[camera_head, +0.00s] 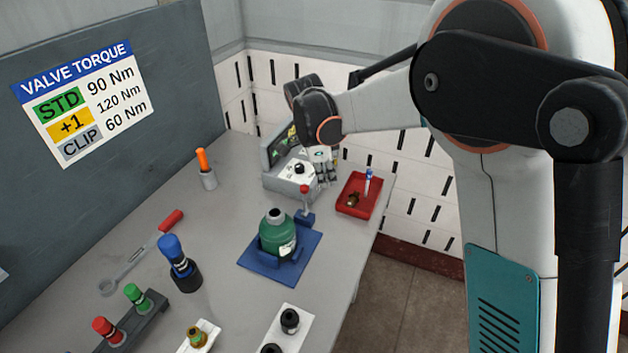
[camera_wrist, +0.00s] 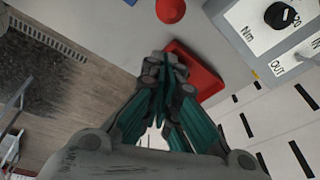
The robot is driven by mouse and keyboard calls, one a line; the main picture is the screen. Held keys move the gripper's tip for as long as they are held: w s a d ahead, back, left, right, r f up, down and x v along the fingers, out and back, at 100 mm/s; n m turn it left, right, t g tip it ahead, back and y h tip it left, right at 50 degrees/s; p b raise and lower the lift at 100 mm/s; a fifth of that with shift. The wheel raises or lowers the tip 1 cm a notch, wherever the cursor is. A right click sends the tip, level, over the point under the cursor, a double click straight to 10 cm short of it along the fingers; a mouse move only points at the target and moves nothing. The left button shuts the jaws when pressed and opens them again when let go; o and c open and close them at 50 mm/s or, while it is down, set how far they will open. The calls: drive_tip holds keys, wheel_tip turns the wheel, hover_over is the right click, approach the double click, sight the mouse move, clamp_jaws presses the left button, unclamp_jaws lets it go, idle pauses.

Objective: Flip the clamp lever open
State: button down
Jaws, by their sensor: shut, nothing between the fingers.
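The clamp lever (camera_head: 305,199) has a red ball knob and stands roughly upright on a small blue block at the back right corner of the blue base (camera_head: 254,265). A green cylinder (camera_head: 277,236) with a grey neck sits in the blue cradle of that base. My gripper (camera_head: 326,180) is just behind and right of the lever knob, pointing down, shut and empty. In the wrist view, the red knob (camera_wrist: 170,11) is beyond the closed fingertips (camera_wrist: 170,62), apart from them. The lever's stem is hidden there.
A grey device with a dial (camera_head: 297,170) stands close behind the lever. A red tray (camera_head: 359,195) with small parts lies at right, near the table edge. A wrench (camera_head: 140,255), a blue-topped tool (camera_head: 177,263) and sockets are at left and front.

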drive_tip(key=a+p+v, duration=0.1)
drive_tip(key=p+v, duration=0.1)
drive_tip(key=v, duration=0.7)
drive_tip(key=shift+w+r, duration=0.25)
drive_tip(key=shift+w, duration=0.1)
